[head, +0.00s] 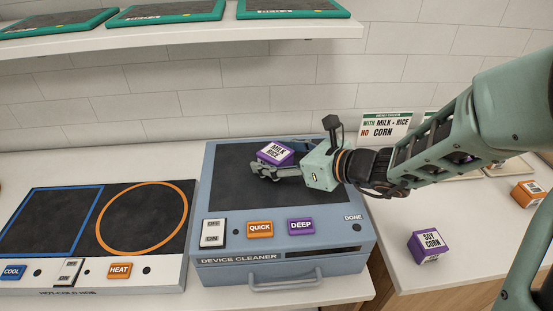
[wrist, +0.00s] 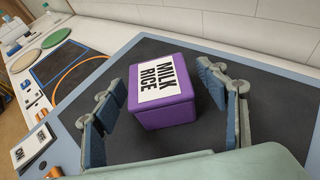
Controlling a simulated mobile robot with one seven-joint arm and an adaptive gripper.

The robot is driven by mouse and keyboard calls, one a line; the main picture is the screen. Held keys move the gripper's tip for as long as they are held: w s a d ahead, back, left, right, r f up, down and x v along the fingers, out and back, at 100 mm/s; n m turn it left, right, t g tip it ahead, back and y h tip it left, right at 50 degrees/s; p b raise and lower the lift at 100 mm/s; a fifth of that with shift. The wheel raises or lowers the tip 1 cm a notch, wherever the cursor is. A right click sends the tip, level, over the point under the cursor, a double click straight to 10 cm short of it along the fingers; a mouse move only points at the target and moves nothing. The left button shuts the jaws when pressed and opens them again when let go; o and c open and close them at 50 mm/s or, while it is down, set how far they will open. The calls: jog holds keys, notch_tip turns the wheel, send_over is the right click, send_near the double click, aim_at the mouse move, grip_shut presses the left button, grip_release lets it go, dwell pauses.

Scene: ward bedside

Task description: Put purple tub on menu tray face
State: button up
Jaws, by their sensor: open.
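A purple tub (head: 275,153) with a white MILK RICE label sits on the dark top of the blue device cleaner; the wrist view shows this tub (wrist: 165,95) close up. My gripper (head: 268,170) is open at it, with one finger on either side in the wrist view (wrist: 162,85) and gaps showing between fingers and tub. A second purple tub (head: 429,246), labelled SOY CORN, is on the right counter. A menu card (head: 386,127) reading WITH MILK - RICE, NO CORN stands at the back right. The tray surface by it is mostly hidden behind my arm.
The device cleaner (head: 214,257) has switches and a front handle. A hob (head: 113,279) with blue square and orange circle is to its left, clear. An orange box (head: 527,194) is far right. Green-edged trays (head: 293,9) lie on the shelf (head: 240,38) above.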

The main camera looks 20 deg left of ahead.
jog(key=shift+c, duration=0.4)
jog(key=c, duration=1.5)
jog(key=shift+o, duration=0.2)
jog(key=shift+r, duration=0.1)
